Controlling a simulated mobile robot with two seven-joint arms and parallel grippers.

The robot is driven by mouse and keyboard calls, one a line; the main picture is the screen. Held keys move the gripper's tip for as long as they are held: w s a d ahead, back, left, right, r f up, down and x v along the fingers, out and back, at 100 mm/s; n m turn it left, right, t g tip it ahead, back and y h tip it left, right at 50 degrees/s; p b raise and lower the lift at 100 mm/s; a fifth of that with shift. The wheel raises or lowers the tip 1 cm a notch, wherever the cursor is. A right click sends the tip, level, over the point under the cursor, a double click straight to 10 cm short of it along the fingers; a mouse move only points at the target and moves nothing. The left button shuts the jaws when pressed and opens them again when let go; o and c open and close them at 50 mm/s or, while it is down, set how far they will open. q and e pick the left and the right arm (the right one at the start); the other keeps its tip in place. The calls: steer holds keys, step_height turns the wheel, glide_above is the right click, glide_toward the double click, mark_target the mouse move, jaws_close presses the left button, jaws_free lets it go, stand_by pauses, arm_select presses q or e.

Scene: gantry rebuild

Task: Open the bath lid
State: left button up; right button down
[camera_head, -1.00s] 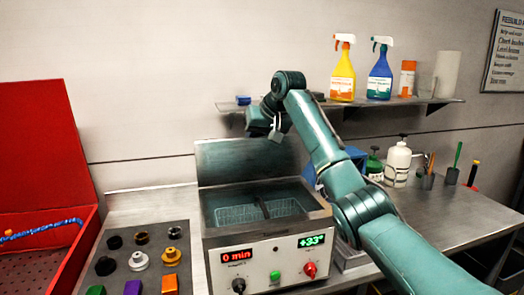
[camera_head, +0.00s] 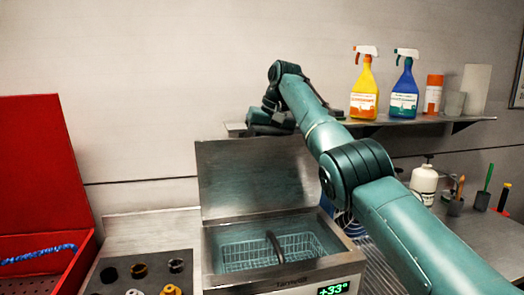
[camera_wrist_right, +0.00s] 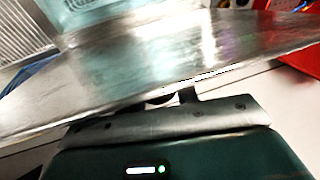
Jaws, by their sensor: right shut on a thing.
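The bath lid (camera_head: 255,182) is a flat metal panel, standing raised and roughly upright at the back of the bath (camera_head: 212,245). The bath is open, with a wire basket (camera_head: 250,255) and a dark curved handle (camera_head: 275,247) inside. My right gripper (camera_head: 262,130) is at the lid's top edge, its fingers mostly hidden there. In the right wrist view, the lid (camera_wrist_right: 110,85) fills the space just past my right gripper (camera_wrist_right: 168,99), which is shut on it; the exact grip point is unclear. My left gripper is not in view.
A shelf (camera_head: 455,121) on the wall holds a yellow spray bottle (camera_head: 364,95), a blue one (camera_head: 404,95) and other containers, close to my right arm. A red case (camera_head: 45,150) stands at left, beside a dark tray (camera_head: 145,275) with small parts.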

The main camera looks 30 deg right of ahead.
steer(key=shift+f, duration=0.1)
steer(key=c, duration=1.1)
jaws_free()
steer(key=shift+o, duration=0.2)
